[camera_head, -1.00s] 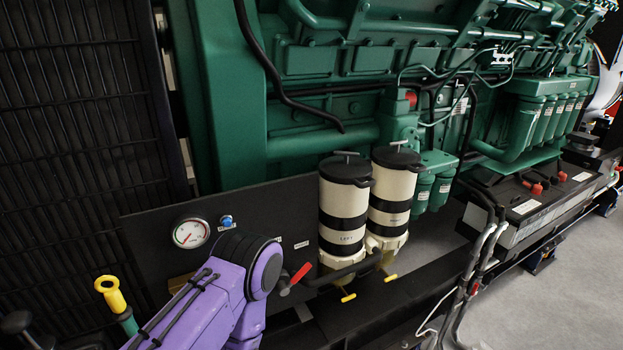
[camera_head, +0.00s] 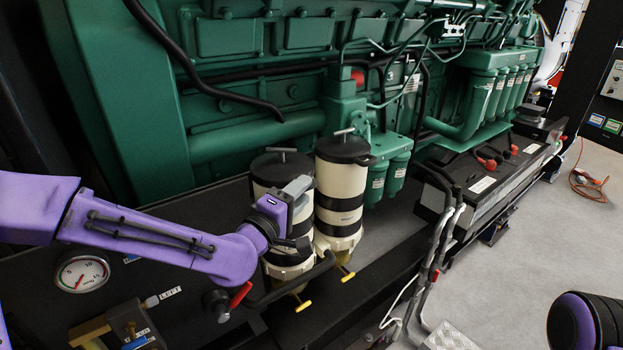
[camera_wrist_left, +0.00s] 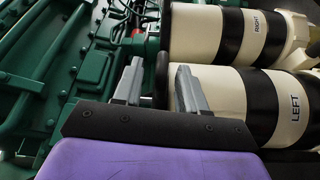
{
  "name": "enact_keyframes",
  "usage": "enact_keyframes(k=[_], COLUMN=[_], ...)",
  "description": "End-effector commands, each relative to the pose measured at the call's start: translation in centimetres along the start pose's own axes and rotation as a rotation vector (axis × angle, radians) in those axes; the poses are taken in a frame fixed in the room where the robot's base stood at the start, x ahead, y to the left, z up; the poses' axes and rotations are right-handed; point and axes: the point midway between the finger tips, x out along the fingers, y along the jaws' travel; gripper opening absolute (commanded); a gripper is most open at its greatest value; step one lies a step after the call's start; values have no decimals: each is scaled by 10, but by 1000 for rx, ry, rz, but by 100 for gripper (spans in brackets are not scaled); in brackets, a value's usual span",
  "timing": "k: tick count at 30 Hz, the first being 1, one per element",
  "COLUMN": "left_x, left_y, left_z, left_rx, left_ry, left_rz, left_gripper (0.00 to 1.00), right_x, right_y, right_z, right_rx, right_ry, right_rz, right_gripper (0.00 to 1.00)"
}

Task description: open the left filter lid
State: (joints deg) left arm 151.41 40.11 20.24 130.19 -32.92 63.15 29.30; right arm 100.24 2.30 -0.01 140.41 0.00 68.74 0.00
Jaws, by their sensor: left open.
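The left filter (camera_head: 273,201) is a cream cylinder with black bands and a black lid (camera_head: 268,170) with a grey T-handle (camera_head: 282,151). The lid looks closed. The right filter (camera_head: 330,185) stands beside it, with its own black lid. My left gripper (camera_head: 298,187) is in front of the left filter's upper part and hides some of it. In the left wrist view the open fingers (camera_wrist_left: 157,85) are beside the upper end of the left filter (camera_wrist_left: 227,92), labelled LEFT. I cannot tell whether they touch the lid. My right gripper is out of view.
A red-handled valve (camera_head: 240,294) and a pipe are below my left arm. A round gauge (camera_head: 82,273) is at left. The green engine (camera_head: 250,60) stands close behind the filters.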

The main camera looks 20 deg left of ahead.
Motion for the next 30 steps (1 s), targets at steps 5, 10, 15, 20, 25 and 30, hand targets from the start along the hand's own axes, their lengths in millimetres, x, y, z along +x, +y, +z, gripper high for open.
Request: enact_keyframes(k=[5,10,15,20,25,30], left_x=[33,45,46,46,46,49], left_y=[1,0,-1,-1,0,6], left_z=[-1,0,0,0,-1,-2], left_rx=[2,0,0,1,1,-13], left_ry=[1,1,1,2,2,2], left_rz=[-2,-2,-1,-1,0,-4], left_gripper=[41,41,41,9,0,0], right_x=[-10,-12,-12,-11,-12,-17], right_y=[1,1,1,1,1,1], right_z=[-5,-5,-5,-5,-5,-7], right_rx=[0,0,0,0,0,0], right_ry=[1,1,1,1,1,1], right_rz=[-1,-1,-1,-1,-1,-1], right_gripper=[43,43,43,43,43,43])
